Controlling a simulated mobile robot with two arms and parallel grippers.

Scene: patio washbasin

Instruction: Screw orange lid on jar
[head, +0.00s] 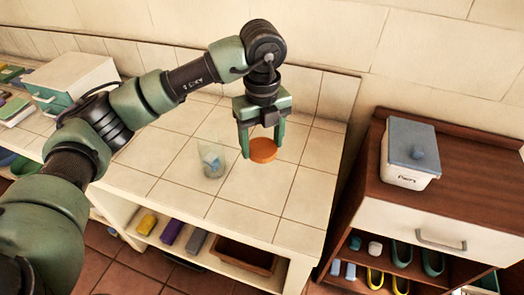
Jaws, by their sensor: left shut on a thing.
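The orange lid (263,150) is a flat round disc held between the fingers of my left gripper (261,150). The gripper points down, shut on the lid, over the tiled counter (245,188). A clear glass jar (211,160) stands upright on the counter to the left of the lid, with something blue in its lower part. The lid is beside the jar in the picture, apart from it. The lid's exact height above the tiles is hard to tell. My right gripper is not in view.
A white container with a blue-grey lid (409,150) stands on the brown cabinet (470,170) at the right. A small drawer box (70,80) is at the back left. Yellow, purple and grey blocks and a brown tray (246,256) sit on the shelf below. Tiles around the jar are clear.

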